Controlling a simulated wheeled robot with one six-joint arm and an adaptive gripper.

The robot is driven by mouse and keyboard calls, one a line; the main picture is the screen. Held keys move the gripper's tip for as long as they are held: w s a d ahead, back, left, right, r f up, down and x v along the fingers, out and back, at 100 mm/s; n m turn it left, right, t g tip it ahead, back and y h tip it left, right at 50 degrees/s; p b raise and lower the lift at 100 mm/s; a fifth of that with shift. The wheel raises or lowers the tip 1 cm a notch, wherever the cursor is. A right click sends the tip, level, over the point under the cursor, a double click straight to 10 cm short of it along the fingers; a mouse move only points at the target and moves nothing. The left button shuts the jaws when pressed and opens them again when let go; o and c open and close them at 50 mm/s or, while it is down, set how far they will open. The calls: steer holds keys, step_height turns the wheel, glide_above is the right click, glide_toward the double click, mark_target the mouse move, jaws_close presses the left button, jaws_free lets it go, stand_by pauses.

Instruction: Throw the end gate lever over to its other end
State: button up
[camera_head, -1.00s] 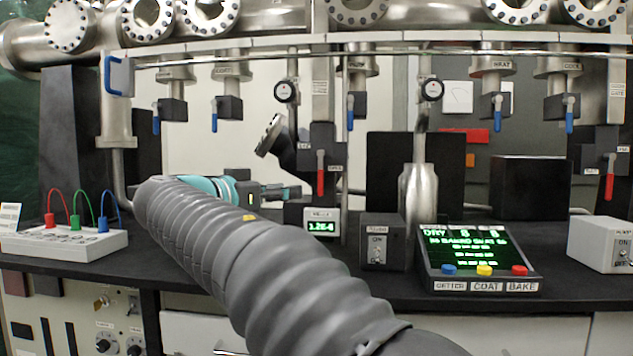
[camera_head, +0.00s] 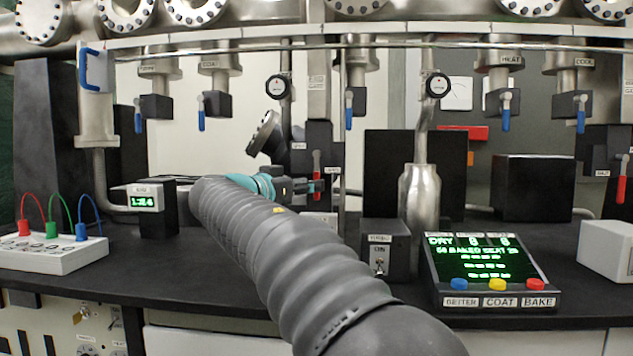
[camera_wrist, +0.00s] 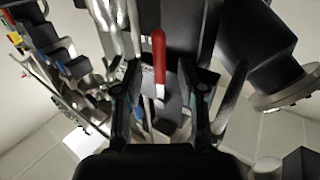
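A red-handled lever (camera_head: 317,168) hangs down from a black valve box at the middle of the bench; I cannot read its label well. My gripper (camera_head: 312,187) is at this lever, level with its lower part. In the wrist view my gripper (camera_wrist: 160,78) is open, with one finger on each side of the red lever (camera_wrist: 159,55). Gaps show between the handle and both fingers. A second red lever (camera_head: 621,188) hangs at the far right, apart from my gripper. I cannot tell from the labels which is the end gate lever.
A tilted flanged port (camera_head: 265,135) is close left of my gripper. Black boxes (camera_head: 400,170) and a steel bottle (camera_head: 420,200) stand right. A control panel (camera_head: 482,268) and toggle box (camera_head: 386,245) sit in front. Blue-handled valves (camera_head: 349,110) hang above.

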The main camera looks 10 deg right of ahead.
steer(key=shift+x, duration=1.75)
jaws_close()
